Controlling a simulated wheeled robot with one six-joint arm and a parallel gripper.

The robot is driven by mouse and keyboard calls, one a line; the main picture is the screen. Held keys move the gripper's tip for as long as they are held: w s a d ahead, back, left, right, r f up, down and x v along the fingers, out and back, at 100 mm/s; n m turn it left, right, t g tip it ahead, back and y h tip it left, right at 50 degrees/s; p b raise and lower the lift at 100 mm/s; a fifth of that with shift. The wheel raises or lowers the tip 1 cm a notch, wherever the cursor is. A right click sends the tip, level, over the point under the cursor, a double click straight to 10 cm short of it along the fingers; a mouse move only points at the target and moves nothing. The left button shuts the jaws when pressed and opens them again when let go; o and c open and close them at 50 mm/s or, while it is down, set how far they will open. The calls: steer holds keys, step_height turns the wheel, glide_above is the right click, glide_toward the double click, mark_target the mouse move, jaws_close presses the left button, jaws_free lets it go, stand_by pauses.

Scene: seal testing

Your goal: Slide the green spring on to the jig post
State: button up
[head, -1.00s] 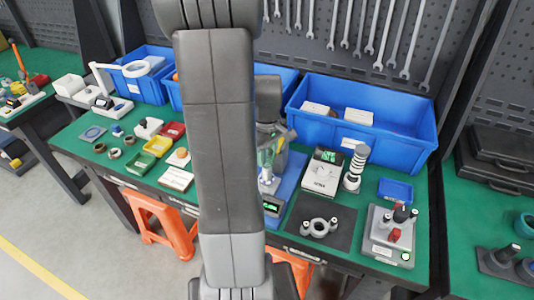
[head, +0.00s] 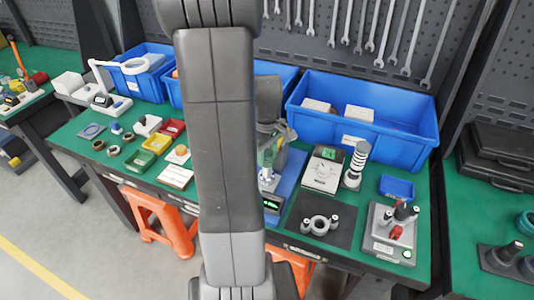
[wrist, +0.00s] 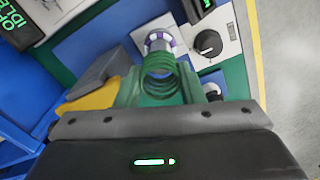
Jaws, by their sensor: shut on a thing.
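The green spring (wrist: 160,78) is between the green-padded fingers of my gripper (wrist: 160,88) in the wrist view, and the gripper is shut on it. A post (wrist: 160,60) with a purple-and-white ring (wrist: 159,41) lies in line with the spring, just beyond or within its far coils; I cannot tell whether the spring is around it. In the head view my gripper (head: 271,150) is partly hidden behind my arm, above a blue base (head: 285,185) on the green bench.
A white scale (head: 324,170) and a black-and-white ringed column (head: 356,165) stand to the right. A grey box with knobs (head: 394,232) is at the front right. Blue bins (head: 365,123) line the back. A dark mat (head: 335,238) holds a grey ring fixture.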

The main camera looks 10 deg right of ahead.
steer(key=o, duration=1.1)
steer(key=shift+c, duration=0.2)
step_height(320, 180, up, 7)
steer(key=p, duration=0.5)
steer(key=shift+f, duration=0.15)
stand_by(0.3)
step_height(320, 180, down, 7)
steer(key=b, duration=0.5)
steer(key=shift+r, duration=0.2)
